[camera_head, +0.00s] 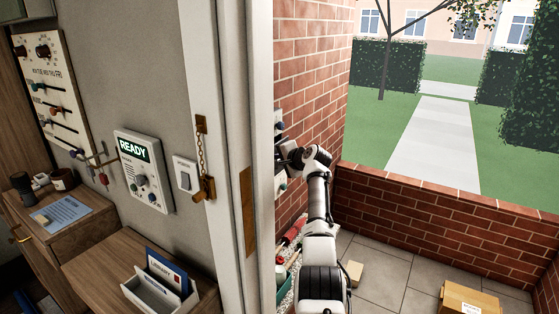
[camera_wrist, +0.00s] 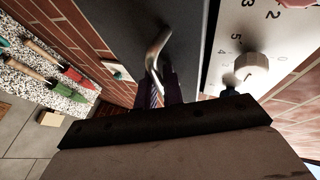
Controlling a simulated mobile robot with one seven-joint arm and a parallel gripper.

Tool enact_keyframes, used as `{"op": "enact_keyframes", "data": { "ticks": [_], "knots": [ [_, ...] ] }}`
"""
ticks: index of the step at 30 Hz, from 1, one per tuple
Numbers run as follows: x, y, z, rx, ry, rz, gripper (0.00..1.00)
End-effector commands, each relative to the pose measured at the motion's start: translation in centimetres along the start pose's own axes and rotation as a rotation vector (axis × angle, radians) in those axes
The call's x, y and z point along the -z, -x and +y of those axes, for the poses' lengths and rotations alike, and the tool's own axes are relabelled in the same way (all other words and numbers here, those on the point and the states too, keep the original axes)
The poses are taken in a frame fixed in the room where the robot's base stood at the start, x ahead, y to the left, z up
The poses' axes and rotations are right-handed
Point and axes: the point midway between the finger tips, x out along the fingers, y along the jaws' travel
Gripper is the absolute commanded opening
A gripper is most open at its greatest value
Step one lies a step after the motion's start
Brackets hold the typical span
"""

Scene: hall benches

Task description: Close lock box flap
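In the wrist view a pale panel with printed numbers (camera_wrist: 228,42) and a white round knob (camera_wrist: 251,68) fills the upper right. A dark grey flat surface (camera_wrist: 190,35), which may be the flap, lies beside it. A bent metal handle (camera_wrist: 155,50) stands out in front of the grey surface. My gripper (camera_wrist: 160,85) has its dark fingers close together at the handle's lower end; whether they grip it cannot be told. In the head view my gripper (camera_head: 282,157) is at the brick wall, partly behind the door frame, which hides most of the box.
The door frame (camera_head: 235,120) stands left of my arm. A low brick wall (camera_head: 430,215) bounds the porch on the right. A cardboard box (camera_head: 468,299) and a small tan block (camera_head: 355,272) are on the floor. Garden tools (camera_wrist: 50,65) lie on a speckled surface.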

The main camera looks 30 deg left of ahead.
Motion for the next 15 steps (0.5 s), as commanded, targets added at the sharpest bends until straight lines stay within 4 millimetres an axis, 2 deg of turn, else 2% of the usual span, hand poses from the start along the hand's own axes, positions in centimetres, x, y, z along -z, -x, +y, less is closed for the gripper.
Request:
{"op": "enact_keyframes", "data": {
  "ticks": [1, 8, 15],
  "knots": [
    [-0.3, 0.1, -1.3, 0.026, -0.004, 0.002, 0.18],
    [-0.2, 1.1, -1.1, 0.027, -0.002, 0.001, 0.18],
    [-0.1, 4.3, -0.4, 0.018, 0.000, 0.002, 0.18]
  ]
}}
